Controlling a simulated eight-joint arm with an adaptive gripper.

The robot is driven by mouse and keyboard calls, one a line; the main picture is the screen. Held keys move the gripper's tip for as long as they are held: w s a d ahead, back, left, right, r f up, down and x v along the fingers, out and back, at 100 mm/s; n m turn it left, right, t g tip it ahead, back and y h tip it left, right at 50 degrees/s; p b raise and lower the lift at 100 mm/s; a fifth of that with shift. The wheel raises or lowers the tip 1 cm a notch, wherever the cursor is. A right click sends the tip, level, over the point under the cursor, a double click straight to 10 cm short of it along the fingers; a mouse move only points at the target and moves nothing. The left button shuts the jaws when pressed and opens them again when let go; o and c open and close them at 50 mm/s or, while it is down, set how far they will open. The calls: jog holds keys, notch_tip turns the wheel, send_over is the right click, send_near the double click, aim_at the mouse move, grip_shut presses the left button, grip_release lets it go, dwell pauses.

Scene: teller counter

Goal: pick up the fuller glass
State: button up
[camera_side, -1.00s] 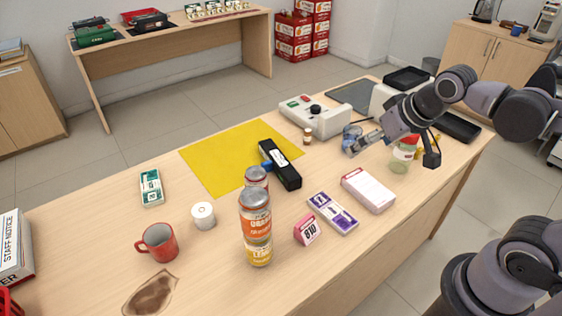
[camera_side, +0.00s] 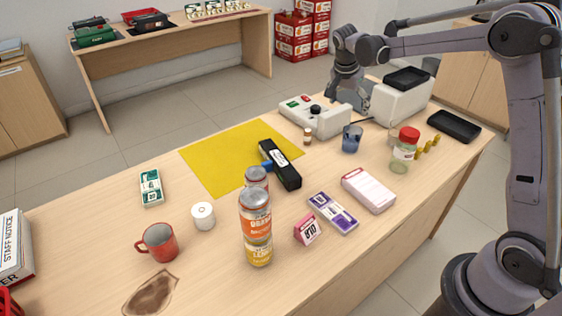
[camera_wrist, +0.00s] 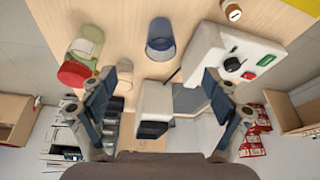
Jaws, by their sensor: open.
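A blue-tinted glass (camera_side: 352,139) stands upright on the counter beside the white button machine; the wrist view shows it at top centre (camera_wrist: 160,40). A pale clear glass (camera_side: 394,134) stands partly hidden behind a red-lidded jar (camera_side: 403,153). In the wrist view a clear, tan-edged shape (camera_wrist: 108,76), partly covered by a finger, may be that glass. How full each glass is cannot be told. My gripper (camera_side: 350,98) is raised behind the glasses, near the machines. In the wrist view its fingers (camera_wrist: 168,74) are apart with nothing held.
The white button machine (camera_side: 315,119), a larger white machine (camera_side: 402,102) and a small brown bottle (camera_side: 307,137) crowd the glasses. Yellow stacks (camera_side: 428,145) and a black tray (camera_side: 454,126) lie right. Cans (camera_side: 257,228) and a red mug (camera_side: 159,243) stand in front.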

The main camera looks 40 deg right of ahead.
jog(key=w+d+f+m+g, duration=0.2)
jog(key=w+d+f+m, duration=0.15)
jog(key=d+f, duration=0.2)
send_over(351, 140)
jog(key=w+d, duration=0.1)
jog(key=w, duration=0.1)
notch_tip(351, 140, down, 6)
jog(key=shift+h, duration=0.4)
jog(key=shift+a+x, duration=0.2)
jog(key=shift+x, duration=2.35)
jog(key=shift+f, duration=0.1)
jog(key=c, duration=1.5)
